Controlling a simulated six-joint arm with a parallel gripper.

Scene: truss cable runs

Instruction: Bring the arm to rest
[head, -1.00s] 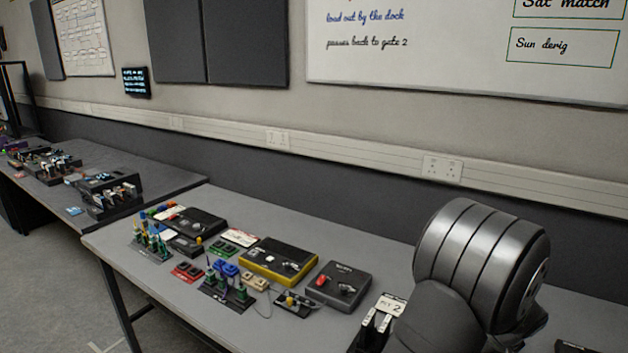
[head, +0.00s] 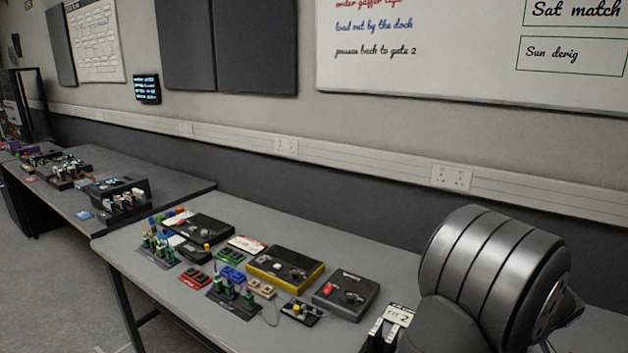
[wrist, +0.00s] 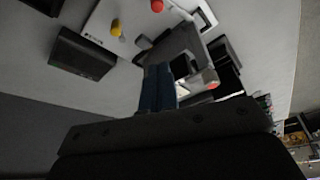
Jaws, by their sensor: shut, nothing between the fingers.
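My arm (head: 495,265) shows as a thick dark grey rounded link at the right of the head view, in front of the near bench. Its gripper does not show in that view. In the wrist view my gripper (wrist: 158,72) shows as two bluish fingers side by side, closed together with nothing between them. The dark bolted body of the gripper fills the bottom of that view. Beyond the fingers are a pale surface and dark box shapes, seen at a steep tilt.
The near bench (head: 130,262) holds a yellow-edged box (head: 285,268), a dark grey box with a red knob (head: 346,294), connector racks and small coloured blocks. A second bench (head: 165,196) lies farther left. The wall runs behind.

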